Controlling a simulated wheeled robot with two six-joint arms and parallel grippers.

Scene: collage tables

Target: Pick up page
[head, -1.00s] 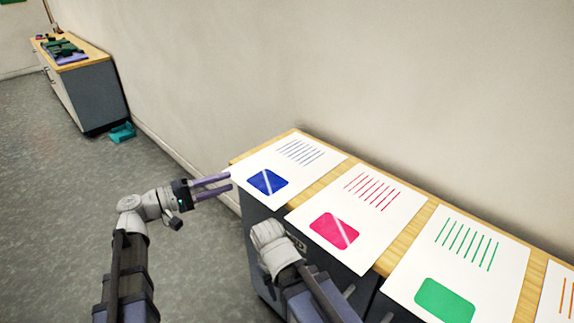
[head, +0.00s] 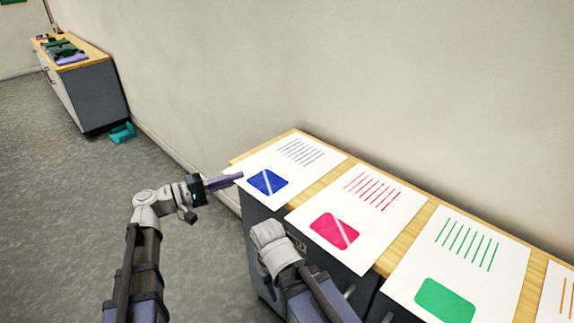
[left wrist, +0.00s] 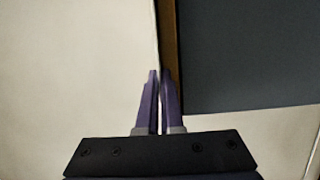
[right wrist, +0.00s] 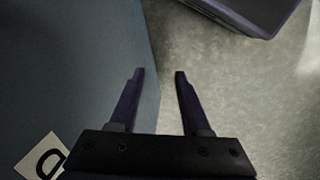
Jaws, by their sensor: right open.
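A white page with a blue rounded patch and blue lines (head: 272,160) lies at the far left end of the wooden tabletop. Its left edge sticks out past the table. My left gripper (head: 240,176) is at that edge, its fingers closed together on it. In the left wrist view the fingers (left wrist: 160,75) are nearly touching, with the thin edge of the page between them. My right gripper (right wrist: 159,73) is open and empty in the right wrist view, low beside the grey cabinet (right wrist: 70,70). In the head view its fingers are hidden.
A page with a pink patch (head: 360,205), one with a green patch (head: 462,258) and a partly seen orange one (head: 562,300) lie along the same table (head: 405,240). The wall is close behind. Another cabinet (head: 95,90) stands far left, a teal object (head: 122,132) beside it.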

